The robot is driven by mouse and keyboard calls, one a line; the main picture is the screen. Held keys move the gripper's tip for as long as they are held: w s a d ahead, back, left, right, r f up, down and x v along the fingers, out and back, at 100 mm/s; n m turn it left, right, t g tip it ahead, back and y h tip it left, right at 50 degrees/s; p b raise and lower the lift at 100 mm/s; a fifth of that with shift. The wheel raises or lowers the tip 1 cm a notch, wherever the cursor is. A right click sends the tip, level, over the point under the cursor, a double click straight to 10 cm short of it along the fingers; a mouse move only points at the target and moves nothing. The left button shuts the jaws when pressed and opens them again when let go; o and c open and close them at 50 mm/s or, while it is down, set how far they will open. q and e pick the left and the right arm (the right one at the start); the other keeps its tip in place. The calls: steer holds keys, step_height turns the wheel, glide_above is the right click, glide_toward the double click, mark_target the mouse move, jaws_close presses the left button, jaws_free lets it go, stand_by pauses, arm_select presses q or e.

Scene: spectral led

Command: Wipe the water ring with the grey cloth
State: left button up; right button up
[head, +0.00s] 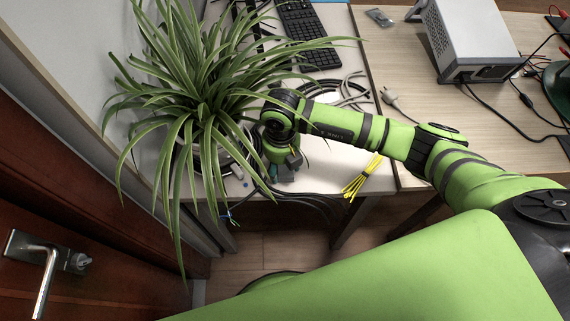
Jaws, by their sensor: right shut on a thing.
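My right gripper (285,168) points down at the white desk's front edge, just right of the potted plant. It is shut on a small grey piece, the grey cloth (293,160), of which only a little shows at the fingers. The gripper, the wrist and the leaves hide most of that spot. I cannot make out the water ring; it may be hidden under the arm or the leaves. My left gripper is not in view.
A spider plant (215,85) spreads long leaves over the white desk (335,165) and its front edge. Black cables, a yellow cable bundle (362,178), a keyboard (308,35) and a grey instrument box (465,40) lie around. A door handle (40,265) is at lower left.

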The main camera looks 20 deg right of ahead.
steer(key=shift+s+a+r, duration=0.1)
steer(key=shift+s+a, duration=0.1)
steer(key=shift+s, duration=0.5)
steer(key=shift+w, duration=0.15)
steer(key=w, duration=0.1)
steer(key=w+b, duration=0.1)
steer(key=b, duration=0.1)
steer(key=shift+w+d+f, duration=0.3)
steer(key=shift+w, duration=0.1)
steer(key=shift+w+d+r, duration=0.1)
steer(key=shift+w+r, duration=0.05)
steer(key=shift+w, duration=0.15)
